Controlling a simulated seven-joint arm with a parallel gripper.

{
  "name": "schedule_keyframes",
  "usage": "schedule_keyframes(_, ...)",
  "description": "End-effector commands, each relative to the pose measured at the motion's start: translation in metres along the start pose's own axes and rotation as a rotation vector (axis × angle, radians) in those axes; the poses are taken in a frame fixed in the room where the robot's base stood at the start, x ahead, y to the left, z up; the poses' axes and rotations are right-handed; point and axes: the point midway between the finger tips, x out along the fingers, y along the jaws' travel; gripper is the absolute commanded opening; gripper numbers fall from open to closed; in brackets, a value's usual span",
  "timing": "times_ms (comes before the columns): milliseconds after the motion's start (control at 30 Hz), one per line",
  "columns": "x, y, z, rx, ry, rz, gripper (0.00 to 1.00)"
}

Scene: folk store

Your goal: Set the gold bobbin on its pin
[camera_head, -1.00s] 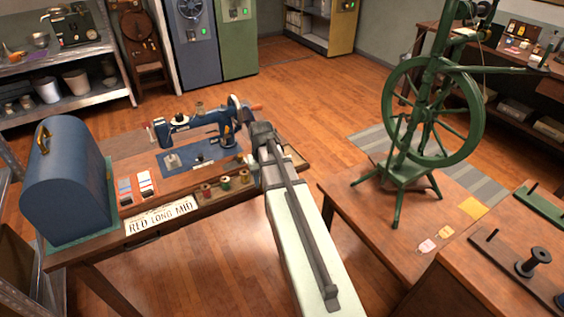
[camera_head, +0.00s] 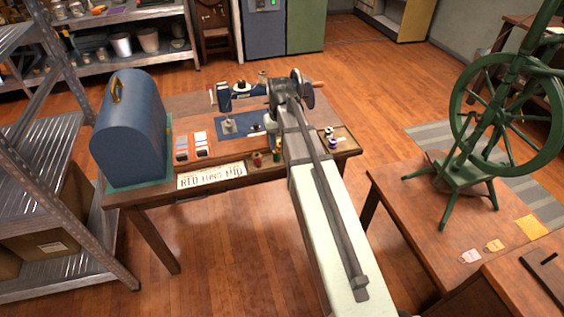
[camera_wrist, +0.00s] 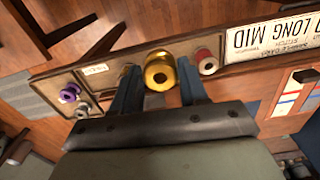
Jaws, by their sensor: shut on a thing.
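The gold bobbin (camera_wrist: 158,72) is between the two blue fingers of my gripper (camera_wrist: 158,88) in the wrist view, and the fingers are shut on it. It is over or in the wooden spool tray (camera_wrist: 52,72); I cannot tell whether its base touches the tray. It looks larger than the spools beside it.
A red spool (camera_wrist: 207,62) is close beside one finger. A purple spool (camera_wrist: 70,92) stands at the tray's other end. A green spinning wheel (camera_head: 505,115) is at right.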

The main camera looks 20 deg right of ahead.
Motion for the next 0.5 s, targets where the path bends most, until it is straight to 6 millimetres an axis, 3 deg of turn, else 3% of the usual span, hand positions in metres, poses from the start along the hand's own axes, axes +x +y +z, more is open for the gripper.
schedule_keyframes(33,-0.011,0.005,-0.025,0.005,0.002,0.0,0.29)
schedule_keyframes(100,-0.025,0.012,-0.048,0.01,0.003,0.0,0.29)
schedule_keyframes(500,-0.115,0.052,-0.175,0.015,0.002,0.0,0.29)
